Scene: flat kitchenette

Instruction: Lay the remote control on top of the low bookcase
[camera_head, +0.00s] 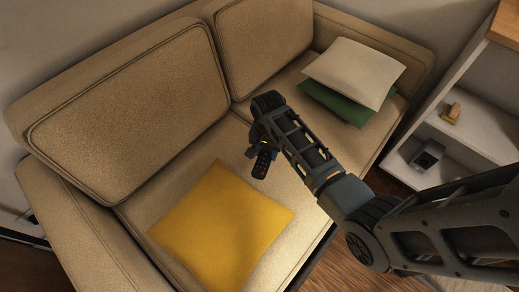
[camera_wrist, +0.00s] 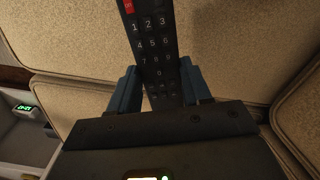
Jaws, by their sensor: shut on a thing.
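The remote control (camera_head: 262,163) is dark with a red button and hangs tilted below my gripper (camera_head: 259,146), over the sofa seat. In the wrist view the remote (camera_wrist: 153,40) shows its number keys between the two blue fingers of my gripper (camera_wrist: 159,88), which is shut on it. Whether the remote is clear of the seat cushion is hard to tell. The low bookcase (camera_head: 478,130) stands at the right, with a wooden top (camera_head: 506,24) and white shelves. Only the edge of its top shows in the head view.
A yellow cushion (camera_head: 222,222) lies on the sofa (camera_head: 170,150) near my gripper. A cream cushion (camera_head: 355,72) and a green one (camera_head: 340,104) lie at its right end. The bookcase shelves hold a small wooden object (camera_head: 452,113) and a dark clock-like device (camera_head: 427,156).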

